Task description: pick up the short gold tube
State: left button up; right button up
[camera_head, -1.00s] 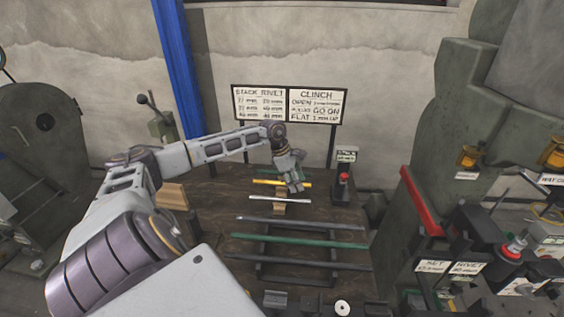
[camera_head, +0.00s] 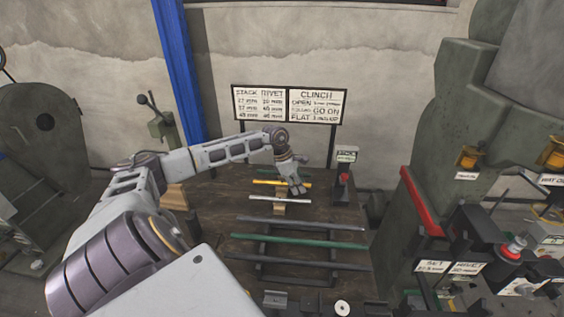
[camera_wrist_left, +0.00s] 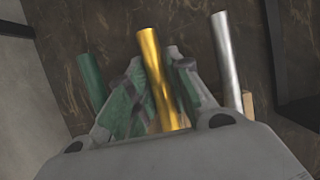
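The short gold tube (camera_wrist_left: 153,70) lies between the two fingers of my left gripper (camera_wrist_left: 157,62) in the left wrist view, with its far end reaching past the fingertips. The fingers are close on both sides of it; I cannot tell whether they press on it. In the head view the gold tube (camera_head: 264,182) lies crosswise towards the back of the table, and my left gripper (camera_head: 293,190) is down over its right part, hiding some of it. My right gripper is not in view.
A silver tube (camera_head: 266,198) lies just in front, and it also shows right of the gripper in the wrist view (camera_wrist_left: 226,60). A green tube (camera_wrist_left: 91,77) is on the other side. Longer bars (camera_head: 300,240) lie on a rack nearer me. A small post (camera_head: 344,185) with a red part stands right.

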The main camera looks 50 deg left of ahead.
pick_arm(q)
grip_shut()
jog(key=shift+r, duration=0.1)
jog(key=shift+r, duration=4.95)
jog(key=shift+f, duration=0.1)
